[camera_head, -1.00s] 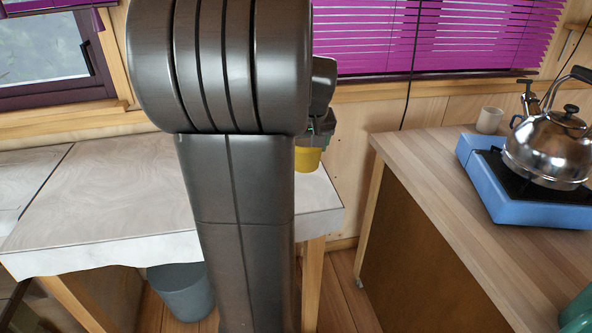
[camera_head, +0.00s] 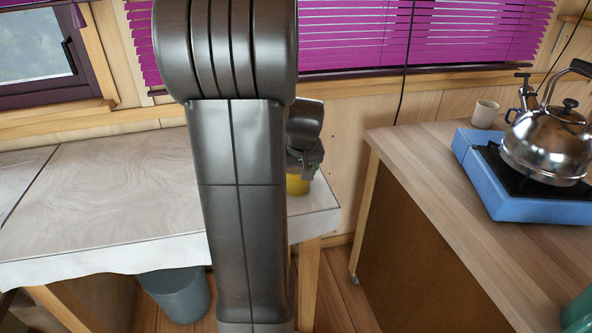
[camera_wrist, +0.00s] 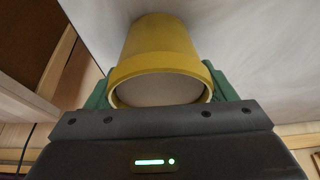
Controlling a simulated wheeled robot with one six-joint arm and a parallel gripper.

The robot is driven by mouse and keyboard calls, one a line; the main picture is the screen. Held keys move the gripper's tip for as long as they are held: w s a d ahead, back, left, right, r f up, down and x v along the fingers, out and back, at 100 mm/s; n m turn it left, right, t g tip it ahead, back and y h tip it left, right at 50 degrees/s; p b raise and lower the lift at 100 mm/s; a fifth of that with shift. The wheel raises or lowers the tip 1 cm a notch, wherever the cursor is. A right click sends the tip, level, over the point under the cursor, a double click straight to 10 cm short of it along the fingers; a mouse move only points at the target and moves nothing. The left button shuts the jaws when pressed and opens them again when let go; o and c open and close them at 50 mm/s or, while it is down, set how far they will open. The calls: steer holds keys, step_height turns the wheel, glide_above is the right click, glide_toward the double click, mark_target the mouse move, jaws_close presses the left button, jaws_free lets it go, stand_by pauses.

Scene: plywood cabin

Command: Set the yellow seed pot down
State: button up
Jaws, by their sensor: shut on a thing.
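The yellow seed pot (camera_wrist: 158,50) is between the green fingers of my gripper (camera_wrist: 160,95) in the wrist view, and the fingers are shut on it. The pale table (camera_wrist: 215,30) fills the area behind it. In the head view the pot (camera_head: 297,184) shows as a small yellow patch under my gripper (camera_head: 304,168), over the right end of the white-covered table (camera_head: 110,200). My arm hides part of the pot and table. I cannot tell whether the pot's base touches the table top.
A wooden counter (camera_head: 420,170) on the right holds a blue stove (camera_head: 530,205), a steel kettle (camera_head: 550,145) and a white mug (camera_head: 485,114). A grey bin (camera_head: 177,295) stands under the table. A gap of floor separates table and counter. The table's left part is clear.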

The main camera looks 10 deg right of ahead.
steer(key=o, duration=1.2)
steer(key=shift+f, duration=0.1)
steer(key=shift+s+r, duration=0.1)
steer(key=shift+r, duration=0.25)
steer(key=v, duration=1.1)
steer(key=shift+s+r, duration=0.2)
steer(key=shift+r, duration=0.05)
